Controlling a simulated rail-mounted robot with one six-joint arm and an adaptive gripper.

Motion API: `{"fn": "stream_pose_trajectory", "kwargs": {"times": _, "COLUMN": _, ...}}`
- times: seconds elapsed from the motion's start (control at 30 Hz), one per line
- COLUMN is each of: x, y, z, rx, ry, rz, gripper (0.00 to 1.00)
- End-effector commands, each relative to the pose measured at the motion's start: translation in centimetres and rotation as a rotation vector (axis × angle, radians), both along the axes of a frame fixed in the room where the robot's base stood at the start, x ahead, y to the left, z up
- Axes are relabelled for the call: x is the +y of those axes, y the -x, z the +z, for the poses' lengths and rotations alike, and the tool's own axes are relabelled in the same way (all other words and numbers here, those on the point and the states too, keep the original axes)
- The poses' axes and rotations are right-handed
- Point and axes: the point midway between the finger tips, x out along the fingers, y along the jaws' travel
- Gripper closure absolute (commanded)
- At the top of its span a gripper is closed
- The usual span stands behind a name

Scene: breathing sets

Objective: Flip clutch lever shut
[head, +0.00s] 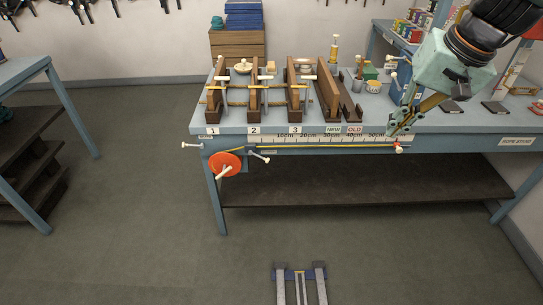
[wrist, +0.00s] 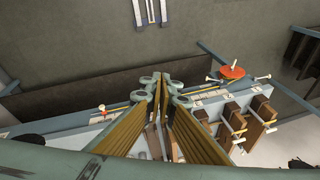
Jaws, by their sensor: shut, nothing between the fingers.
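A red wheel (head: 226,164) with a pale crank handle is mounted on the bench's front edge at left. A short pale lever (head: 260,157) juts out to its right, and another pale handle (head: 192,146) sticks out to its left. I cannot tell for certain which is the clutch lever. In the wrist view the wheel (wrist: 232,72) is at upper right with pale handles on both sides. My gripper (head: 398,128) is shut and empty, pointing down at the bench's front edge on the right, well away from the wheel. Its fingers meet in the wrist view (wrist: 161,82).
A yellow rod (head: 320,148) runs along the bench front to a red-tipped end (head: 398,148) just below my gripper. Wooden frames (head: 253,100) numbered 1 to 3 stand on the blue bench (head: 470,127). The floor (head: 130,200) in front is largely clear.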

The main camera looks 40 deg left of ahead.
Motion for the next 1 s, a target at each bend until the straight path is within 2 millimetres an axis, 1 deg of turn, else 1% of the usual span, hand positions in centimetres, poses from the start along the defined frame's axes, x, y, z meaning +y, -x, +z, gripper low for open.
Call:
{"fn": "stream_pose_trajectory", "kwargs": {"times": 0.03, "x": 0.8, "y": -0.4, "z": -0.4, "rx": 0.003, "ry": -0.004, "rz": 0.007, "gripper": 1.0}}
{"fn": "stream_pose_trajectory", "kwargs": {"times": 0.5, "x": 8.2, "y": -3.5, "z": -4.0, "rx": 0.021, "ry": -0.036, "rz": 0.062, "gripper": 1.0}}
{"fn": "stream_pose_trajectory", "kwargs": {"times": 1.0, "x": 16.1, "y": -5.7, "z": -8.7, "rx": 0.038, "ry": -0.068, "rz": 0.118, "gripper": 1.0}}
